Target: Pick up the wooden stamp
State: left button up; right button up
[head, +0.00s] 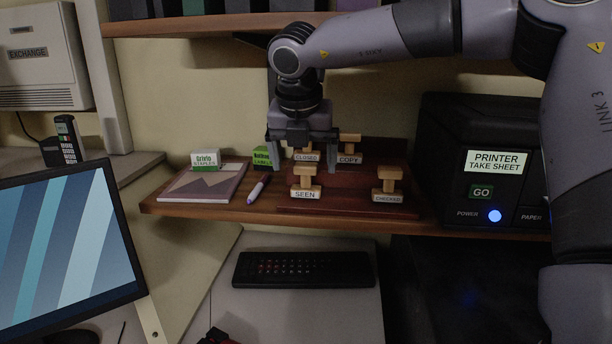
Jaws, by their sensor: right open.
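Several wooden stamps stand on a dark red-brown tray (345,205) on the wooden shelf. The "SEEN" stamp (306,184) is front left and the "CHECKED" stamp (388,186) is front right. The "COPY" stamp (350,150) and the "CLOSED" stamp (306,156) stand behind, the latter partly hidden by my gripper. My right gripper (303,164) points down, open, over the left stamps, its fingers to either side of them in the picture. I cannot tell whether it touches any stamp. My left gripper is not in view.
Left of the tray are a pen (257,189), a notebook (203,183), a staples box (205,160) and a green labels box (262,157). A black printer (485,135) stands right. An upper shelf (190,27) runs above; a keyboard (303,269) lies below.

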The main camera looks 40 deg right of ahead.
aim_at(306, 164)
jog(key=shift+w+d, duration=0.3)
jog(key=shift+d, duration=0.05)
jog(key=shift+w+d+p+x, duration=0.15)
jog(key=shift+p+x, duration=0.1)
jog(key=shift+x, duration=1.1)
jog(key=shift+w+d+p+x, duration=0.1)
jog(key=shift+d+p+x, duration=0.1)
jog(key=shift+x, duration=1.1)
jog(key=shift+r, duration=0.15)
jog(key=c, duration=1.1)
